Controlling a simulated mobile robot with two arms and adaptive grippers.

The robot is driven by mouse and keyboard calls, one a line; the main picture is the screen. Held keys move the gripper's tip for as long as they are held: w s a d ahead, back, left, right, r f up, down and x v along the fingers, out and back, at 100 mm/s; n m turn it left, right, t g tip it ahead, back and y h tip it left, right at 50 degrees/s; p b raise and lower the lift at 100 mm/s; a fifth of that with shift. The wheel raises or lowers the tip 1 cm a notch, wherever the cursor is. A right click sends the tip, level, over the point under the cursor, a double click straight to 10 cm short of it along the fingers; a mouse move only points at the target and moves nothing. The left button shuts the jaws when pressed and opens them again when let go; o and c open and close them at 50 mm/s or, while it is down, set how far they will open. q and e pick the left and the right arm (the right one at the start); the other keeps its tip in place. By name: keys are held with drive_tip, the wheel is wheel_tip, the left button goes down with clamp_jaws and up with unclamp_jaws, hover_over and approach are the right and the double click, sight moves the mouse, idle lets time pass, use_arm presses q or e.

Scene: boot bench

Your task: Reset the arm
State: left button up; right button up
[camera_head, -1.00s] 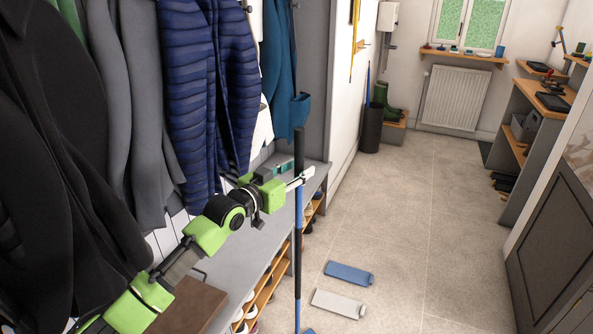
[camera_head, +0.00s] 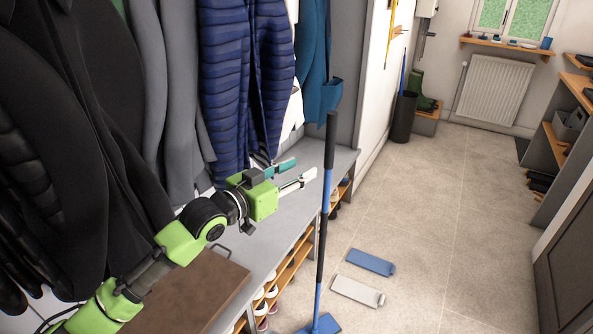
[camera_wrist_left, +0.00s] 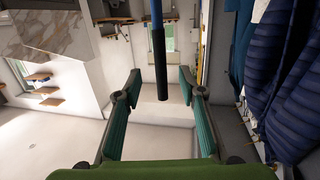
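My left gripper (camera_head: 304,167) is open and empty above the grey bench, its two fingers spread apart. The fingers also show wide apart in the left wrist view (camera_wrist_left: 160,72). A mop-like tool with a black and blue pole (camera_head: 325,200) stands upright on the floor just right of the fingertips, apart from them in the head view. Its blue head (camera_head: 322,324) is at the bottom edge. In the wrist view the pole (camera_wrist_left: 158,60) appears between the fingers, seemingly beyond the tips. My right gripper is not in view.
The grey bench (camera_head: 262,252) carries a brown board (camera_head: 190,290), with shoe shelves below. Hanging jackets (camera_head: 245,80) are close behind my left arm. A blue flat piece (camera_head: 370,262) and a whitish one (camera_head: 358,291) lie on the floor. The floor beyond is clear.

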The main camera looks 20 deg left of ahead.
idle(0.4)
use_arm(q)
drive_tip(key=s+a+f+n+g+y, duration=0.1)
drive_tip(key=a+f+y, duration=0.15)
drive_tip(key=f, duration=0.85)
drive_tip(key=s+a+f+n+g+y, duration=0.1)
drive_tip(key=a+f+g, duration=0.15)
drive_tip(key=f, duration=0.85)
drive_tip(key=s+a+f+n+g+y, duration=0.15)
drive_tip(key=a+f, duration=0.25)
drive_tip(key=f, duration=0.7)
drive_tip(key=s+f+g+y, duration=0.1)
drive_tip(key=s+f, duration=0.6)
drive_tip(key=f, duration=0.3)
drive_tip(key=s+f+g, duration=0.2)
drive_tip(key=s+f, duration=0.6)
drive_tip(key=f, duration=0.2)
drive_tip(key=s+d+f+g, duration=0.2)
drive_tip(key=s+f, duration=0.4)
drive_tip(key=s, duration=0.7)
drive_tip(key=s+d+f+m+g, duration=0.1)
drive_tip(key=s+f, duration=0.5)
drive_tip(key=s, duration=0.7)
drive_tip(key=s+d+f+g, duration=0.3)
drive_tip(key=s+f, duration=0.2)
drive_tip(key=s, duration=0.8)
drive_tip(key=shift+f+g+y, duration=0.3)
drive_tip(key=shift+f, duration=0.1)
